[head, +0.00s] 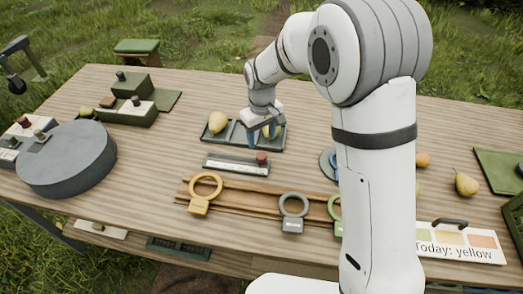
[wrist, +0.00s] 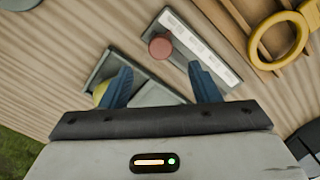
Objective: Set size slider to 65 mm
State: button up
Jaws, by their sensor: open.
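The size slider (head: 235,165) is a white scale strip on a dark base, lying on the wooden table in front of the dark tray. Its round red-brown knob (head: 262,158) is near the right end in the head view. The slider scale (wrist: 203,48) and its knob (wrist: 160,47) also show in the wrist view, with the knob near one end. The scale marks are too small to read. My gripper (head: 262,138) is open and empty above the tray, just behind the slider. Its blue fingers (wrist: 165,85) are apart, with the knob beyond them.
The dark tray (head: 236,142) holds a yellow pear (head: 217,122). In front of the slider, a wooden rack (head: 245,203) carries yellow (head: 206,190), grey (head: 293,210) and green rings. A grey round turntable (head: 66,160) stands left. A "Today: yellow" sign (head: 470,256) is at right.

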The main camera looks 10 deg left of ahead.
aim_at(261, 155)
notch_tip(261, 155, down, 8)
jog(key=shift+r, duration=0.1)
dwell(0.4)
jog(key=shift+a, duration=0.1)
grip_shut()
dwell(0.4)
